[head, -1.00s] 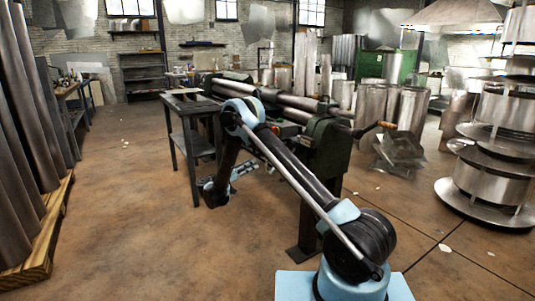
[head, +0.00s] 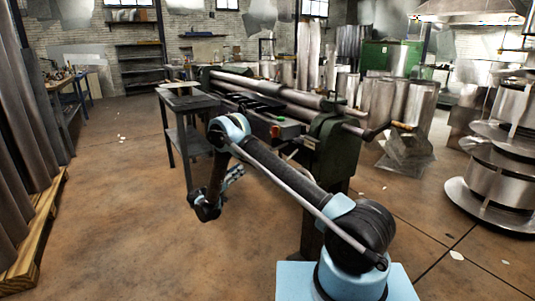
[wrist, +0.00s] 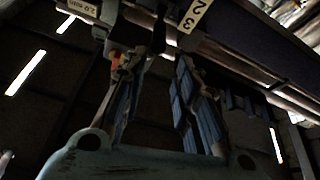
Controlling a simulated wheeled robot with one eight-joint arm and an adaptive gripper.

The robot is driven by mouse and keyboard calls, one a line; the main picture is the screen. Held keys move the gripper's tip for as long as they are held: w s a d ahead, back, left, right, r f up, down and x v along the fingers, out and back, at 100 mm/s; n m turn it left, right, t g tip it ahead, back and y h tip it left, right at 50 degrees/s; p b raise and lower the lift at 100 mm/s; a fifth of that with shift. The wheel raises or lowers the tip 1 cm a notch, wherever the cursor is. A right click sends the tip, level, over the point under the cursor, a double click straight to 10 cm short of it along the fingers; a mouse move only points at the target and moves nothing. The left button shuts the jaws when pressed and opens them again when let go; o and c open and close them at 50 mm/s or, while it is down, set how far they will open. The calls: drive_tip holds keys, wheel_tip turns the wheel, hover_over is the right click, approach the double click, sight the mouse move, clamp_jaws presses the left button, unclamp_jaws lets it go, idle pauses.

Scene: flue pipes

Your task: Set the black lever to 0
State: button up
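A green bending machine with long steel rolls (head: 285,92) stands ahead in the head view. My gripper (head: 234,175) is low in front of it, below its left half. In the wrist view my gripper (wrist: 156,68) has its two blue fingers apart, with a gap between them. Beyond the fingertips is the dark underside of the machine, with a pale label reading "2 3" (wrist: 194,15) and another reading "2.0 mm" (wrist: 82,8). A dark upright part shows between the labels; I cannot tell whether it is the black lever. The lever's setting and a 0 mark cannot be made out.
A dark metal table (head: 188,103) stands at the machine's left end. A crank with a wooden handle (head: 402,126) sticks out at its right end. A wooden pallet (head: 38,235) lies at left, and stacked metal drums (head: 500,180) stand at right. The floor at left is open.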

drive_tip(key=x, duration=1.7)
drive_tip(key=shift+w+d, duration=0.15)
drive_tip(key=shift+d, duration=0.25)
clamp_jaws()
drive_tip(key=shift+a, duration=0.1)
